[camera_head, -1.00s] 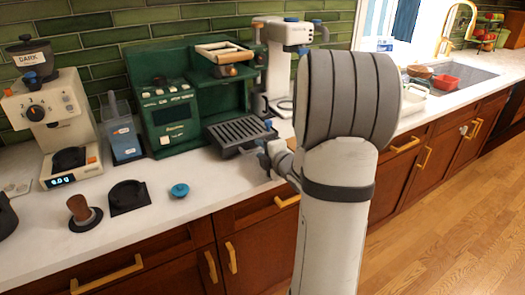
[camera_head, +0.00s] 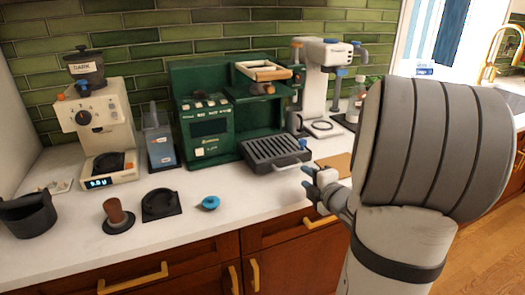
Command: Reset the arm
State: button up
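My gripper (camera_head: 312,182) shows at the end of my arm, near the front edge of the counter, just right of the drip tray (camera_head: 262,153) of the green espresso machine (camera_head: 185,108). My large grey arm covers the right part of the picture and hides the counter behind it. The blue-tipped fingers are small and partly turned away, so I cannot tell whether they are open or shut. I see nothing clearly held in them.
On the white counter (camera_head: 75,240) stand a grinder (camera_head: 105,130), a dark bin (camera_head: 28,215), a tamper (camera_head: 116,215), a black mat (camera_head: 161,204) and a blue-topped tool (camera_head: 210,203). A white machine (camera_head: 322,80) stands behind my gripper. Cabinet handles (camera_head: 135,277) stick out below.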

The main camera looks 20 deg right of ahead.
jog(key=shift+w+a+r+m+g+h+p, duration=0.2)
jog(key=shift+r+m+g+h+p, duration=0.15)
jog(key=shift+m, duration=0.25)
jog(key=m+g+h, duration=0.1)
jog(key=m, duration=0.1)
jog(key=s+a+r+m+g+p, duration=0.1)
jog(key=a+r+m+g+h+p, duration=0.1)
jog(key=m, duration=0.1)
jog(key=shift+s+a+m+h, duration=0.15)
jog(key=shift+m+h, duration=0.15)
jog(key=shift+h, duration=0.05)
jog(key=s+a+r+m+g+y+p, duration=0.2)
jog(key=s+a+m+g+p, duration=0.2)
jog(key=s+a+m+g, duration=0.5)
jog(key=s+a+m, duration=0.2)
jog(key=s+a, duration=0.6)
jog(key=s, duration=0.1)
jog(key=shift+m+y, duration=0.3)
jog(key=shift+y, duration=0.1)
